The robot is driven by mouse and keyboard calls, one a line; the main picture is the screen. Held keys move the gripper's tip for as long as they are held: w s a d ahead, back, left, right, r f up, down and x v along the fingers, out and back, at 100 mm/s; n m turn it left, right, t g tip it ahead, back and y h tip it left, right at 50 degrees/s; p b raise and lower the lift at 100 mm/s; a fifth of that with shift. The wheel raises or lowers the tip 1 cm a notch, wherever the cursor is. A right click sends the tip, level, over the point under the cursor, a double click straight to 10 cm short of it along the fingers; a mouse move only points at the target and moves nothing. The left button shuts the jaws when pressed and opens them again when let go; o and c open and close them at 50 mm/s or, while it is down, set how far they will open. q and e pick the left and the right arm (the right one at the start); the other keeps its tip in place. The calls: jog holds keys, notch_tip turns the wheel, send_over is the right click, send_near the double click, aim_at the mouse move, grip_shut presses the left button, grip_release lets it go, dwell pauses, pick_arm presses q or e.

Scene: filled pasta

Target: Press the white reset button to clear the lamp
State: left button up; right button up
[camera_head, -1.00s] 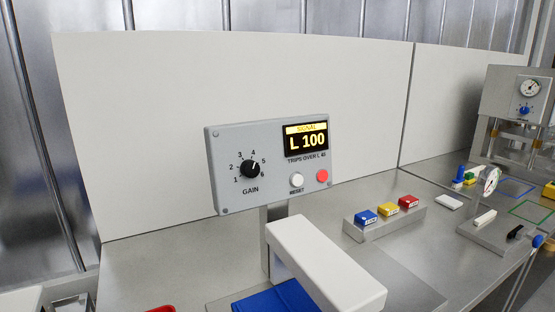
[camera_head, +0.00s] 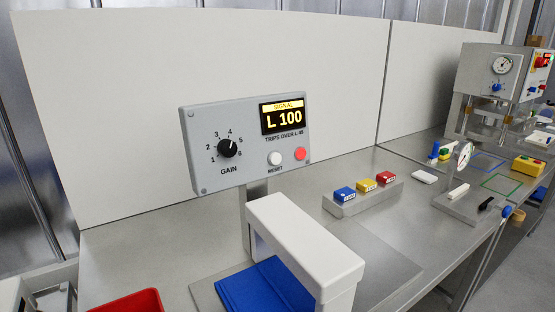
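The white reset button (camera_head: 274,158) sits low on a grey control box (camera_head: 204,176), above the label RESET. The red round lamp (camera_head: 300,153) is just to its right and looks bright red. The box's display (camera_head: 283,116) reads SIGNAL, L 100, with TRIPS OVER L 45 or similar small print below. The black gain knob (camera_head: 227,148) is at the left of the box, its pointer towards 4 to 5. Neither of my grippers shows in the head view.
A white arch (camera_head: 307,240) stands over a blue pad (camera_head: 254,290) in front of the box. Blue, yellow and red blocks (camera_head: 366,186) sit on a grey stand to the right. A red tray (camera_head: 128,302) is at the front left. A press-like machine (camera_head: 484,80) stands far right.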

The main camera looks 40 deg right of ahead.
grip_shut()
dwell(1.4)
